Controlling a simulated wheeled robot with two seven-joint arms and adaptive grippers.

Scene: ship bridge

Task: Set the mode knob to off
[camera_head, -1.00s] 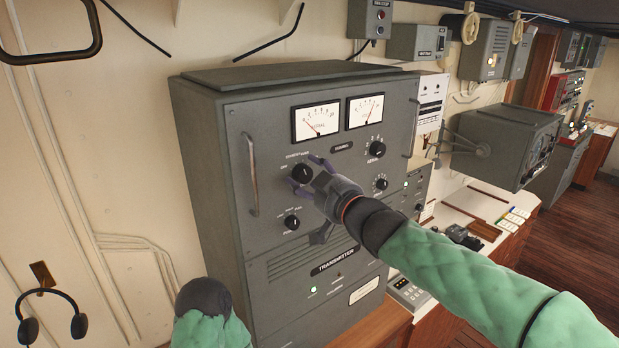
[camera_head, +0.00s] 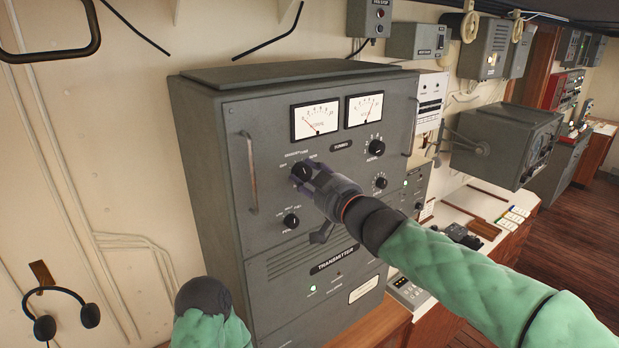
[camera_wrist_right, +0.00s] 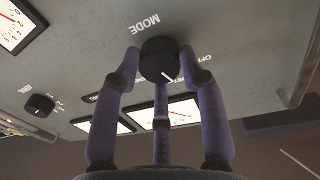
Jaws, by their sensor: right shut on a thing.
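The mode knob (camera_wrist_right: 160,60) is a round black knob with a white pointer line, on the front of the grey transmitter cabinet (camera_head: 190,150). The wrist view shows its MODE lettering, an OFF label to one side and a partly hidden label beside the fingers. That view is turned over, with the meters below the knob. The pointer line sits toward the lower right there, on the meter side. My right gripper (camera_head: 308,178) is shut on the knob, its purple-grey fingers around it; they also show in the wrist view (camera_wrist_right: 160,75). My left gripper is out of view.
Another black knob (camera_head: 291,221) sits just below, and two more (camera_head: 376,147) (camera_head: 380,183) to the right. A vertical handle (camera_head: 250,175) stands out at the panel's left. Two meters (camera_head: 316,120) (camera_head: 364,111) are above. Headphones (camera_head: 45,326) hang at the lower left.

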